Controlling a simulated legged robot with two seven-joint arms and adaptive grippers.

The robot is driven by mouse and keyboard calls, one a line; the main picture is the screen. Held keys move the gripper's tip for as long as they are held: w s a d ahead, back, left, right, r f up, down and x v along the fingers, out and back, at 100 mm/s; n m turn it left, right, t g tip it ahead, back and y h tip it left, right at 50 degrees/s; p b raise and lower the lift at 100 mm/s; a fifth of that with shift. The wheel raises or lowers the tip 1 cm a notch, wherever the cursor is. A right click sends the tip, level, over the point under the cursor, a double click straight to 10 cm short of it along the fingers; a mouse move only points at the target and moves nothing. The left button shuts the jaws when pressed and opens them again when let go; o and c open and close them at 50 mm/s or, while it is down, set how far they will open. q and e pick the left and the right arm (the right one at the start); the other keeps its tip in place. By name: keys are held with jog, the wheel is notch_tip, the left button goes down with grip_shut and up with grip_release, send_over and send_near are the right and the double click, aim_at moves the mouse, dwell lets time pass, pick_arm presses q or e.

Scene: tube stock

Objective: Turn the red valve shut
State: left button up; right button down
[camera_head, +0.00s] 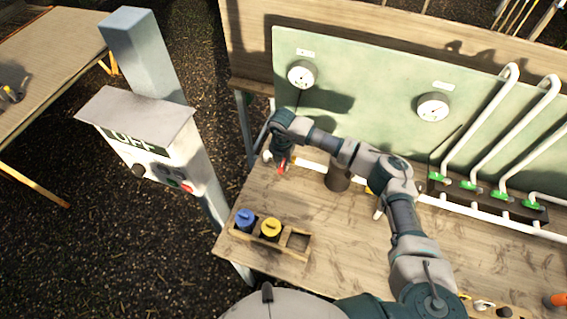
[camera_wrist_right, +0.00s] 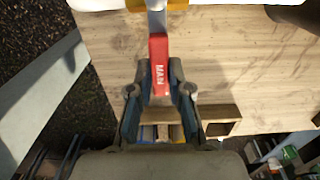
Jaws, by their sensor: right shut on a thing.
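The red valve handle (camera_wrist_right: 159,68), marked "MAIN", shows in the right wrist view, with its lower end between my right gripper's fingers (camera_wrist_right: 160,95). The handle runs from a pale metal piece at the top of that view. In the head view the red handle (camera_head: 282,168) is a small patch at the left end of the white pipe (camera_head: 318,171). My right gripper (camera_head: 281,156) is there, shut on the handle, and partly hides it. My left gripper is not in view.
A wooden box (camera_head: 297,251) with a blue canister (camera_head: 245,220) and a yellow one (camera_head: 270,229) stands at the bench's front left. A dark cylinder (camera_head: 338,178) stands near my right arm. Green valves (camera_head: 468,185), gauges (camera_head: 301,74) and an "OFF" control post (camera_head: 140,130) surround the bench.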

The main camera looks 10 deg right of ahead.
aim_at(282, 164)
jog(key=shift+f, duration=0.15)
jog(key=c, duration=1.1)
grip_release()
jog(key=shift+c, duration=0.2)
jog(key=shift+o, duration=0.3)
jog(key=shift+a, duration=0.1)
notch_tip(282, 164, up, 12)
jog(key=shift+w, duration=0.15)
jog(key=shift+f, duration=0.1)
